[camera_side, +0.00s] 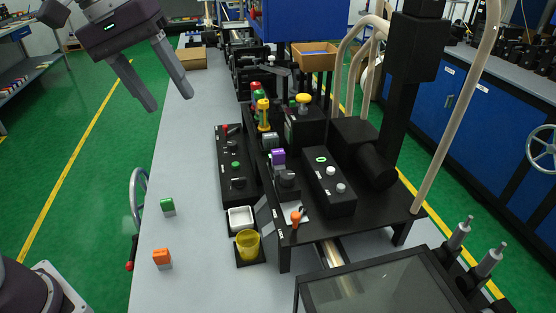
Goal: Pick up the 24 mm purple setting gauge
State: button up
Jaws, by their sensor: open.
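The purple setting gauge (278,155) is a small purple block on a grey base. It stands on the black raised platform near the middle of the picture. Its size marking is too small to read. My gripper (168,103) is at the upper left, high above the bench and well apart from the gauge. Its two fingers are spread with nothing between them.
A green block (167,206) and an orange block (161,257) stand on the grey bench (197,188). Black control boxes (329,182) and yellow-topped posts (263,114) crowd around the gauge.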

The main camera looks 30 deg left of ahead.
jog(key=w+d+f+n+g, duration=0.1)
jog(key=w+f, duration=0.1)
jog(key=w, duration=0.4)
jog(key=w+d+f+n, duration=0.1)
jog(key=w+f+n, duration=0.1)
jog(key=w, duration=0.5)
jog(key=g+y, duration=0.2)
jog(key=y, duration=0.1)
send_over(279, 153)
jog(key=f, duration=1)
jog(key=shift+s+f, duration=0.3)
jog(key=shift+f, duration=0.1)
jog(key=f, duration=0.7)
jog(key=shift+w+f, duration=0.1)
jog(key=shift+w, duration=0.2)
grip_shut()
